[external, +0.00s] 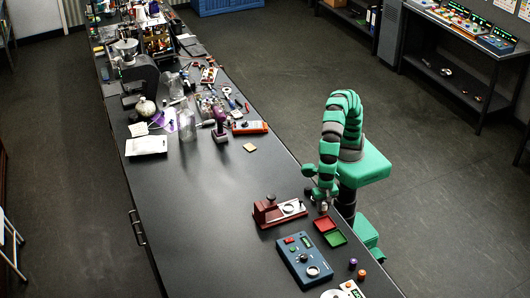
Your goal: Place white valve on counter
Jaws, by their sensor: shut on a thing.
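My gripper (322,196) is at the end of the green and black arm, low over the right edge of the dark counter (215,230). It is shut on a small pale piece, the white valve (323,207), which shows just under the fingers. The fingers hide most of the valve, and its shape is too small to make out. I cannot tell whether it touches the counter. The gripper is just right of a red device with a pale plate (280,211) and above a red tray (325,224).
A green tray (335,238) adjoins the red one. A blue control box (304,260) stands nearer the front, with purple (353,263) and orange (362,275) knobs to its right. The middle of the counter is clear. A drill (220,125) and clutter fill the far part.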

